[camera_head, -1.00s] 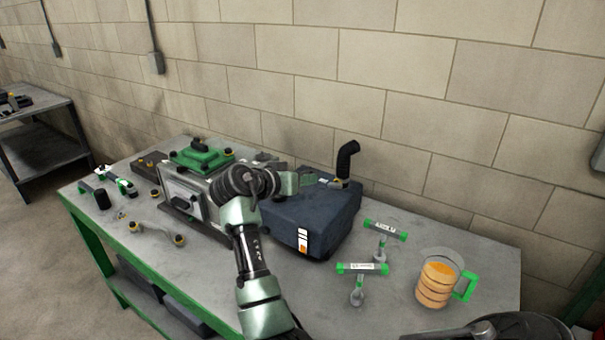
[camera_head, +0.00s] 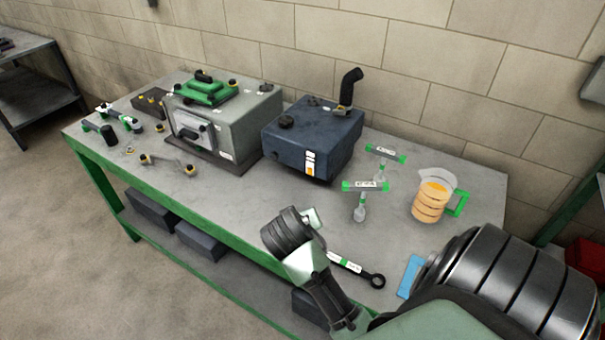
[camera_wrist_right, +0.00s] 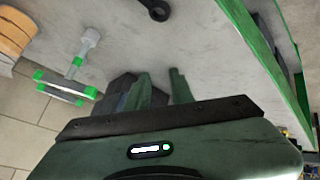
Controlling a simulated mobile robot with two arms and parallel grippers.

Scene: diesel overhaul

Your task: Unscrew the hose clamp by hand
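The hose clamp (camera_head: 344,108) is a small brass-coloured band at the foot of the black hose (camera_head: 349,86). The hose stands bent on top of the dark blue tank (camera_head: 305,140), at the back of the workbench. Fine detail of the clamp's screw is too small to tell. My right gripper (camera_head: 313,217) is over the bench's front part, well in front of the tank and apart from the clamp. In the right wrist view its two fingers (camera_wrist_right: 160,84) stand apart with nothing between them. My left gripper is not in view.
Two green-ended T-handle tools (camera_head: 365,186) and a measuring jug (camera_head: 432,196) of amber liquid stand right of the tank.

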